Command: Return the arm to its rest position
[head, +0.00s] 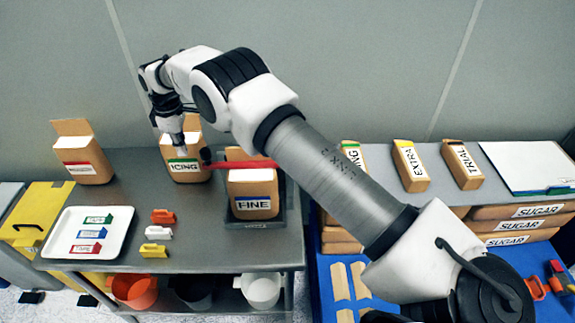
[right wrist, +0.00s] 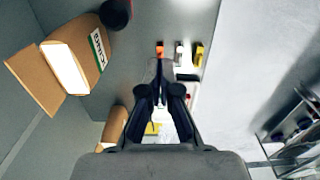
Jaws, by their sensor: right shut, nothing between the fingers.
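My right arm crosses the head view from the lower right to above the steel table. Its gripper (head: 179,142) points down in front of the open ICING box (head: 185,166), partly hiding it. In the right wrist view the gripper (right wrist: 161,92) has its fingers together with nothing between them, and the ICING box (right wrist: 75,68) lies to the left of them. Whether the fingertips touch the box cannot be told. My left gripper is not in view.
A FINE box (head: 253,190) stands on a dark base, with a red bar (head: 240,164) behind it. A white tray (head: 112,245) holds label clips; loose clips lie beside it. Another open box (head: 83,165) stands at left. EXTRA (head: 410,167) and TRIAL (head: 462,166) boxes stand at right.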

